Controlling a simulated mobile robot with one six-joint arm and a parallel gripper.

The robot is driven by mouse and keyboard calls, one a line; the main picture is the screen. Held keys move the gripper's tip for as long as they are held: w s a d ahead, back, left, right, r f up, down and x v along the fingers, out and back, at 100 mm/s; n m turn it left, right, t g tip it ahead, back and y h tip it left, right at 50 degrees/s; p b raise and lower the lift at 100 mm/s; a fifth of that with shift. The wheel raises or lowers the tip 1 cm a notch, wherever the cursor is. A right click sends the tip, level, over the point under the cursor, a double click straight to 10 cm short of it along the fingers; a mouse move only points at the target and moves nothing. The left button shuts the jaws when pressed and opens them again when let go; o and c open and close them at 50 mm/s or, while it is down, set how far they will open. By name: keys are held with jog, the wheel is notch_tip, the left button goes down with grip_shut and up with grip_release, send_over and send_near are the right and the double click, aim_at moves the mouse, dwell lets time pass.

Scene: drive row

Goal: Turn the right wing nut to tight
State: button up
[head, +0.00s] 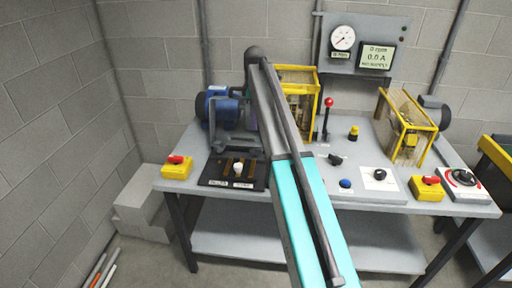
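I cannot make out a wing nut for certain in the head view. A small dark fitting (335,159) on the table, right of my arm, is too small to tell what it is. The blue motor (216,104) stands on the left of the table on a dark grey mount (228,143), partly beside my arm. My arm rises from the bottom middle to the upper left and covers part of the machine behind it. My gripper does not show; it is hidden or out of the picture.
The grey table (385,202) carries a yellow guard frame (302,72) behind my arm and another guard (405,122) at right. A red-knobbed lever (328,104), red-and-yellow switches (178,166) and a black plate (217,172) stand on it. A gauge panel (365,44) hangs behind.

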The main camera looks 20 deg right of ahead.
aim_at(255, 148)
jog(key=shift+f+p, duration=1.25)
jog(key=shift+f, duration=5.5)
jog(key=shift+c, duration=0.3)
grip_shut()
